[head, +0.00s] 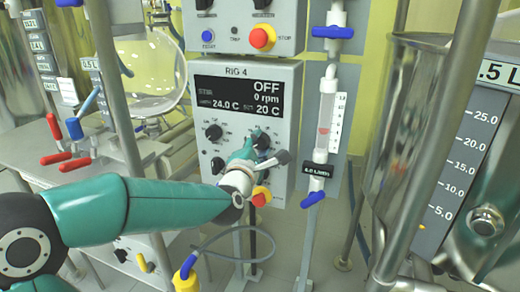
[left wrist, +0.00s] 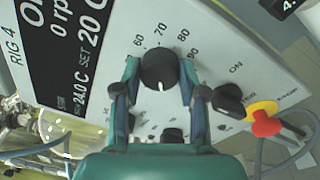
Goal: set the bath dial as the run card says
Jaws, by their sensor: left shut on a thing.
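The RIG 4 control box (head: 284,82) faces me, with a display (head: 238,96) reading OFF, 0 rpm, 24.0 C and SET 20 C. My left gripper (head: 248,150) is at the upper right knob of its panel and partly hides it. In the left wrist view, my left gripper's fingers (left wrist: 159,84) are shut on this black dial (left wrist: 159,64), one finger on each side. The numbers 60, 70, 80 and 90 show around it. A white mark sits on the dial's lower side in that view. I see no readable run card. My right gripper is not in view.
A black switch knob (left wrist: 229,99) marked ON and a red stop button on yellow (left wrist: 265,122) sit close beside the dial. A flowmeter (head: 327,120) stands just right of the box. A steel vessel (head: 410,110) fills the right side. Red-handled valves (head: 66,160) are at left.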

